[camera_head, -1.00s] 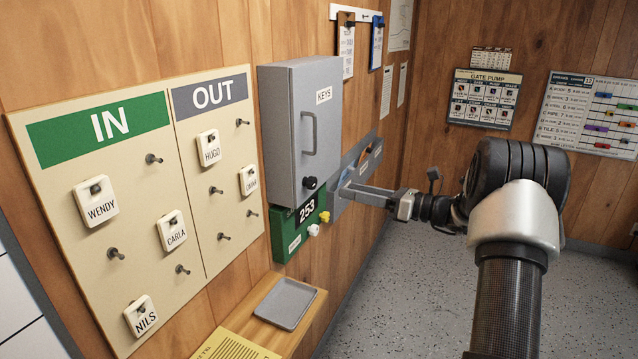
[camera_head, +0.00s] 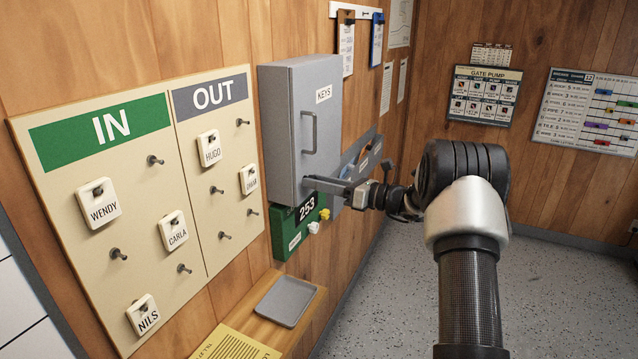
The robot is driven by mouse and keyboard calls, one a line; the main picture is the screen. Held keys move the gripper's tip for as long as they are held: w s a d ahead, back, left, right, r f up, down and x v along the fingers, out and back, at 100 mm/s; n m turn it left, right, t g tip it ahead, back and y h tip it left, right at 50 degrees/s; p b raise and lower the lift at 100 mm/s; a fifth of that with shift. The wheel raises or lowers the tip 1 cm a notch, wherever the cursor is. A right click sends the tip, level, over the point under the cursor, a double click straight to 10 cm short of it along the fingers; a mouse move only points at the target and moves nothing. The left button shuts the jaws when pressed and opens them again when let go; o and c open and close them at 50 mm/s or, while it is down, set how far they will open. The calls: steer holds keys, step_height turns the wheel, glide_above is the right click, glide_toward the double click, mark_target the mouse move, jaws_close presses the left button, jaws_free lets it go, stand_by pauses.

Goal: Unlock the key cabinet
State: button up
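The grey key cabinet (camera_head: 316,125) hangs on the wood wall with its door shut. Its door bears a KEYS label (camera_head: 324,93) and an upright bar handle (camera_head: 310,132). My gripper (camera_head: 309,182) reaches in from the right, its fingertips at the lower part of the cabinet door, below the handle. The fingers cover the spot of the dark round lock knob, which is now hidden. I cannot tell whether they touch or grip the knob, or how wide they stand.
A green box (camera_head: 287,242) reading 253, with white and yellow knobs, is just below the cabinet. The IN/OUT board (camera_head: 130,230) is on the left. A grey tray (camera_head: 285,302) lies on the wooden shelf below. A grey rail (camera_head: 362,150) is right of the cabinet.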

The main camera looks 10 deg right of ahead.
steer(key=c, duration=0.7)
steer(key=shift+f+n+b, duration=0.1)
steer(key=shift+n+b, duration=0.2)
steer(key=shift+b, duration=0.15)
steer(key=shift+s+a+n+b, duration=0.1)
steer(key=shift+n+b, duration=8.5)
steer(key=shift+b, duration=2.15)
